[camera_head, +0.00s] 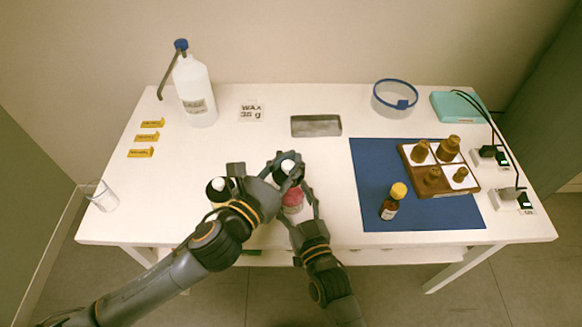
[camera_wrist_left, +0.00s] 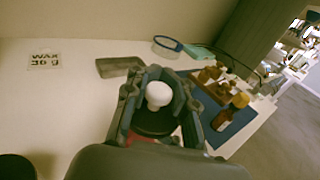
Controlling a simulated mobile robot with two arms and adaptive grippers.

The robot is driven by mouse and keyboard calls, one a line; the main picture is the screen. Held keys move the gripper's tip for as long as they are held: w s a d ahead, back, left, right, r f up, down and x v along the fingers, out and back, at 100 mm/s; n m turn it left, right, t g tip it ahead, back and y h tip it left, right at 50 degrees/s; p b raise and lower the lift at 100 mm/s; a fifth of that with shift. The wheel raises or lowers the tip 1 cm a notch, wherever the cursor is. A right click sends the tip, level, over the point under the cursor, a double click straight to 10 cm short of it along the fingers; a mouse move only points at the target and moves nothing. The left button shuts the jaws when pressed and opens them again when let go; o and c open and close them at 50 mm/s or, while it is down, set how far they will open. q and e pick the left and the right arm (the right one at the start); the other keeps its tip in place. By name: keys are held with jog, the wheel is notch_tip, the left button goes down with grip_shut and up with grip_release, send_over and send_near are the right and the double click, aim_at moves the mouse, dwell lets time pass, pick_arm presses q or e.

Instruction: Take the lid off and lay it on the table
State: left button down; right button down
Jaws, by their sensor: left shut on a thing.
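My left gripper (camera_head: 286,172) is shut on a black lid with a white knob (camera_head: 288,165). In the left wrist view the white knob (camera_wrist_left: 158,93) stands between the fingers, with the black part below it. A jar with a red top surface (camera_head: 293,199) is just in front of the held lid. A sliver of red (camera_wrist_left: 177,138) shows beneath the lid in the left wrist view. The gap between lid and jar is hard to judge. My right gripper (camera_head: 297,194) has its fingers on both sides of the jar; whether they press on it is unclear.
A second black piece with a white top (camera_head: 219,186) stands just left, partly behind my left arm. A grey tray (camera_head: 316,126) lies behind the grippers. A blue mat (camera_head: 372,172) with an amber bottle (camera_head: 390,205) is right. The table's left middle is clear.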

jog(key=shift+c, duration=1.8)
grip_release()
jog(key=v, duration=1.2)
jog(key=shift+d, duration=0.1)
